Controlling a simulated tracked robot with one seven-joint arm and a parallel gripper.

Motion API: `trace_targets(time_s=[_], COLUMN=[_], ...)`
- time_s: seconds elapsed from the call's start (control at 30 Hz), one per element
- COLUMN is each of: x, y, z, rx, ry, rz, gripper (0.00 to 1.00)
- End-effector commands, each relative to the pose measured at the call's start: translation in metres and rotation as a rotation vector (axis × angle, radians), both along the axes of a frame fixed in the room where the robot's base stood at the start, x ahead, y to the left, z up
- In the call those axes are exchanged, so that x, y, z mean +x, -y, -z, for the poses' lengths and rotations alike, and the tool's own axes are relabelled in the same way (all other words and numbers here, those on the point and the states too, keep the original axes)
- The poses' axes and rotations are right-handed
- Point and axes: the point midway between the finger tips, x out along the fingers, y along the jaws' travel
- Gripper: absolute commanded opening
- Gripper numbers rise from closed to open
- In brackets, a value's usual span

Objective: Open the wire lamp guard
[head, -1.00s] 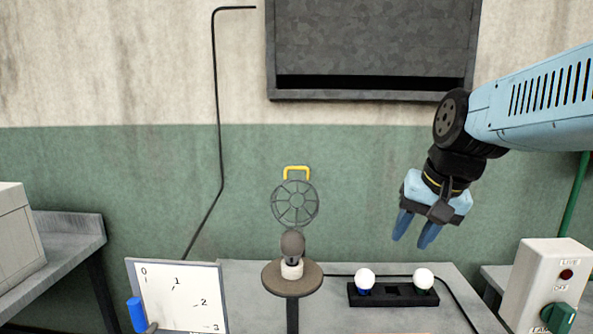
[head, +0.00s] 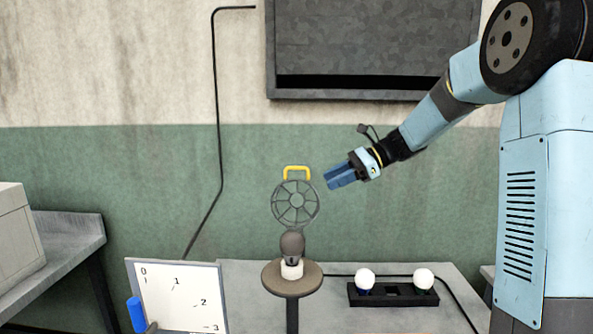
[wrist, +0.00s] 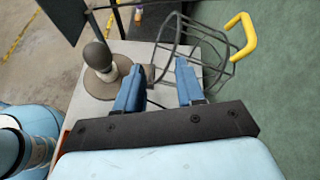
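The wire lamp guard (head: 295,203), a round dark cage with a yellow handle (head: 297,172) at its top, stands upright behind the lamp, swung back. The dark bulb (head: 292,244) sits uncovered in a white socket on a round stand (head: 292,279). My gripper (head: 327,180) points left just right of the guard and slightly below the handle's height. In the wrist view its two blue fingers (wrist: 158,72) are apart with nothing clearly between them. The guard's cage (wrist: 192,48) lies beyond the fingertips, and the handle (wrist: 242,37) is off to their right.
A black tray (head: 393,294) with two white bulbs (head: 365,279) (head: 424,278) sits on the table to the right. A numbered white board (head: 180,296) stands at the front left. A dark panel (head: 373,45) hangs on the wall above. The space left of the guard is clear.

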Motion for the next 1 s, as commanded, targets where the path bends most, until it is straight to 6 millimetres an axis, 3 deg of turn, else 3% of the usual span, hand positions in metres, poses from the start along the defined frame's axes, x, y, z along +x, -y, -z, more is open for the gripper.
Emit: trace_targets(time_s=[0.2,0.4,0.67,1.0], x=[0.067,0.107,0.123,0.124], y=[0.011,0.024,0.027,-0.023], z=[0.008,0.013,0.014,0.014], rx=[0.243,0.405,0.475,0.472], ry=[-0.208,-0.335,-0.388,-0.386], rz=[0.095,0.144,0.160,0.159], gripper=[0.38,0.38,0.38,0.38])
